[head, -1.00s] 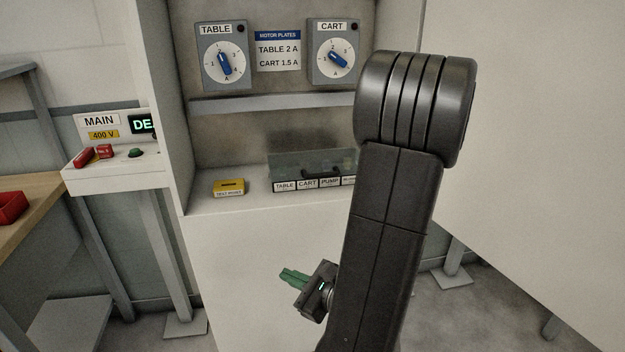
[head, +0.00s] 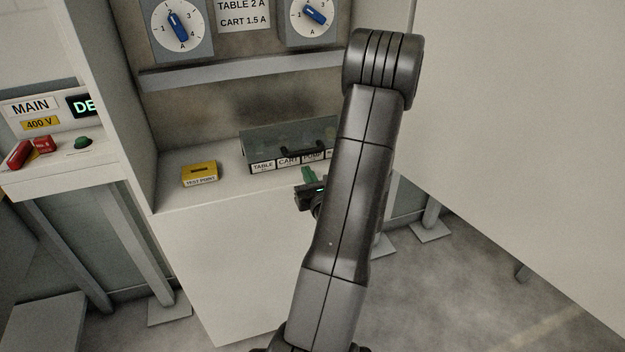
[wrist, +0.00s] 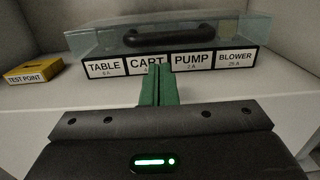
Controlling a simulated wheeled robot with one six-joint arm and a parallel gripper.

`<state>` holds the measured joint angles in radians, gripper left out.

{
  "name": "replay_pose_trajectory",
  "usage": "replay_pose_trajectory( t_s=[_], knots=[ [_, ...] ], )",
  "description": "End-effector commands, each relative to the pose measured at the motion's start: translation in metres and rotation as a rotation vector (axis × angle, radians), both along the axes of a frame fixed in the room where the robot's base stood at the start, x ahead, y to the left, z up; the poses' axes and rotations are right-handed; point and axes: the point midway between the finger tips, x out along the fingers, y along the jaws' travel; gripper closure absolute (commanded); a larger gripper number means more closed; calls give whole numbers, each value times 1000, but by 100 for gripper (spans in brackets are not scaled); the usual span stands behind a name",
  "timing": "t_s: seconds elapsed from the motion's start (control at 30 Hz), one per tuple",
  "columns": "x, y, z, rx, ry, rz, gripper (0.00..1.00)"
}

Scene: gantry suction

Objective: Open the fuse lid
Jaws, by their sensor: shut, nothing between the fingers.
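The fuse lid (head: 262,137) is a clear box-like cover on the shelf of the cabinet. It looks closed. Its dark handle (wrist: 172,35) shows on the front in the wrist view. A row of labels, TABLE, CART, PUMP and BLOWER (wrist: 236,58), runs along the front below the lid. My gripper (head: 308,174) has green fingers and is just in front of the label row, below the handle. In the wrist view its fingers (wrist: 158,86) are together, pointing at the gap between CART and PUMP. They hold nothing. My arm hides the right end of the box in the head view.
A yellow TEST POINT block (head: 199,174) sits on the shelf left of the lid. A ledge (head: 240,71) runs above, under two rotary dials. The cabinet's left wall (head: 120,100) bounds the shelf. The MAIN panel (head: 45,165) stands further left.

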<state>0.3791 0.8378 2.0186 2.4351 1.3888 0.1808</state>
Motion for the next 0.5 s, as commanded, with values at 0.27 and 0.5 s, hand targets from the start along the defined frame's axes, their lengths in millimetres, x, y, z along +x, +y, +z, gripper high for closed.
replay_pose_trajectory(
  t_s=[0.27, 0.5],
  knots=[
    [30, 10, 2, 1, 1, 2, 100],
    [33, 11, 1, 1, 1, 0, 100]
  ],
)
